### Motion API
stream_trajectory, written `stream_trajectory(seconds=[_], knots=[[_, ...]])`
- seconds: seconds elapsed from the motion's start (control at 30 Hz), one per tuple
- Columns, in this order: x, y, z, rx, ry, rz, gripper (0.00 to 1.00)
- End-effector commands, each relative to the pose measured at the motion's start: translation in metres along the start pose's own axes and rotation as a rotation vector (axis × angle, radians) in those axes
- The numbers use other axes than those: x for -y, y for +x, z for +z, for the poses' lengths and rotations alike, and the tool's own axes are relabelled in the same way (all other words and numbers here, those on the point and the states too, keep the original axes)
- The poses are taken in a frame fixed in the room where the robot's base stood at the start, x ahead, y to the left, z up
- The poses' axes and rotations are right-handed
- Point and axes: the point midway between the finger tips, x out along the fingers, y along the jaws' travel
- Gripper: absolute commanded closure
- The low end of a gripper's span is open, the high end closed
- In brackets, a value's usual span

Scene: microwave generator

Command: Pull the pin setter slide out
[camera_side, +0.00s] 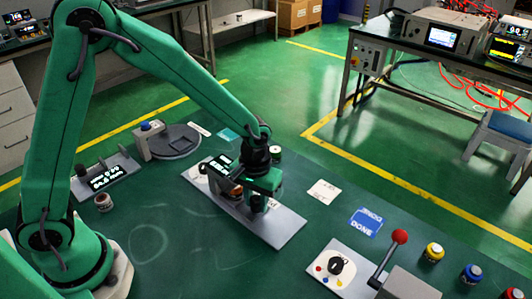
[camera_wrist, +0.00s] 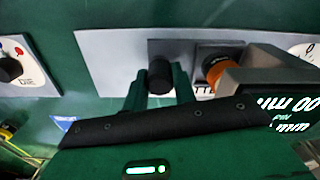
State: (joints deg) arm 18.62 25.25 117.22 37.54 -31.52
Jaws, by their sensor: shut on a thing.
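The pin setter is a long light-grey plate (camera_side: 278,228) on the green bench, with a display (camera_side: 220,165) at its far left end. It also shows in the wrist view (camera_wrist: 105,55). My gripper (camera_side: 258,206) is over the middle of the plate, pointing down. In the wrist view, its two green fingers (camera_wrist: 160,88) stand on either side of a black round knob (camera_wrist: 159,72), shut on it. An orange cylinder (camera_wrist: 214,68) in a grey block sits just right of the knob. My gripper partly hides the knob and block in the side view.
A panel with a black dial (camera_side: 336,265) and a red-knobbed lever (camera_side: 399,237) stand at the front right. Coloured buttons (camera_side: 433,252) lie beyond them. A blue DONE card (camera_side: 366,222) and a white card (camera_side: 323,191) lie right of the plate. A grey fixture (camera_side: 176,143) stands behind left.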

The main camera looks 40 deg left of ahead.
Motion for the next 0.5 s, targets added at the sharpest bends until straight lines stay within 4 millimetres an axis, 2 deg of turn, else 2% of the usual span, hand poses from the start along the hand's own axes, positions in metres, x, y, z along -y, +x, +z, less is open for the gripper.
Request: stream_trajectory(seconds=[0.17, 0.5], knots=[[-0.021, -0.001, 0.004, 0.000, 0.005, 0.000, 1.00], [-0.079, -0.001, 0.017, -0.002, 0.005, 0.001, 1.00]])
